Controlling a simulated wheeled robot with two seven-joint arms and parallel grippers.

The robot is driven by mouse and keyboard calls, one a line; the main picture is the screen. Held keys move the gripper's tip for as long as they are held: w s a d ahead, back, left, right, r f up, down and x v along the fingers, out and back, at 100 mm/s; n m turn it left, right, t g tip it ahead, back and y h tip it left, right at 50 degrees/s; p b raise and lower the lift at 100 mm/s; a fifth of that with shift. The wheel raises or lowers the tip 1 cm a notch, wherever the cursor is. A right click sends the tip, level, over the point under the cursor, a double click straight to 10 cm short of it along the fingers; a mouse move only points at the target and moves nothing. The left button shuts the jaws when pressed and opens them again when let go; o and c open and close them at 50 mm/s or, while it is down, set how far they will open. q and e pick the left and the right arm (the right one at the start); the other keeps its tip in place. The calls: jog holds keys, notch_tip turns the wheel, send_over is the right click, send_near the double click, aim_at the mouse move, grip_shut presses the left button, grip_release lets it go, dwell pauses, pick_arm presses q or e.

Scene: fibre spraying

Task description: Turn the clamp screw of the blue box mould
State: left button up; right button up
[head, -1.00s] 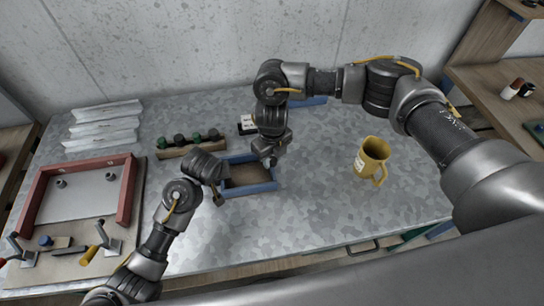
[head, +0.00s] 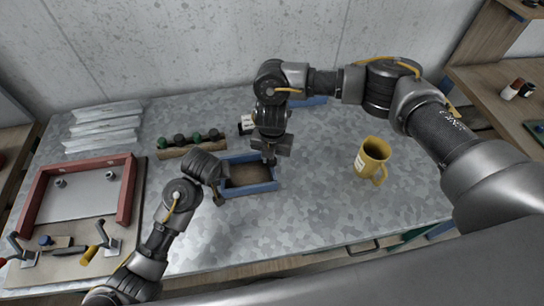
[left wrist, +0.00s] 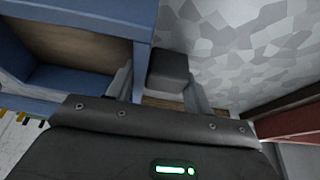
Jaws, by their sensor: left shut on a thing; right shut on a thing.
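The blue box mould (head: 249,188) is an open rectangular frame with a brown inside, on the grey table; its blue wall also shows in the left wrist view (left wrist: 75,84). My left gripper (head: 217,193) is at the mould's left side. In the left wrist view its two fingers (left wrist: 160,85) stand either side of a dark square block (left wrist: 168,70), close against the mould's outer wall. My right gripper (head: 269,158) points down at the mould's far right corner, shut on what seems to be the clamp screw. The fingers hide the screw itself.
A wooden rack (head: 191,148) with dark green-topped pieces stands behind the mould. A yellow mug (head: 372,157) is at right. A red frame (head: 125,190) on a board with clamps is at left. The table between mould and mug is clear.

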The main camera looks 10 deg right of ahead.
pick_arm(q)
jog(key=shift+d, duration=0.1)
pick_arm(e)
jog(key=shift+m, duration=1.8)
jog(key=o, duration=1)
notch_tip(320, 180, up, 12)
pick_arm(q)
jog(key=o, duration=1.5)
jog(key=shift+c, duration=0.2)
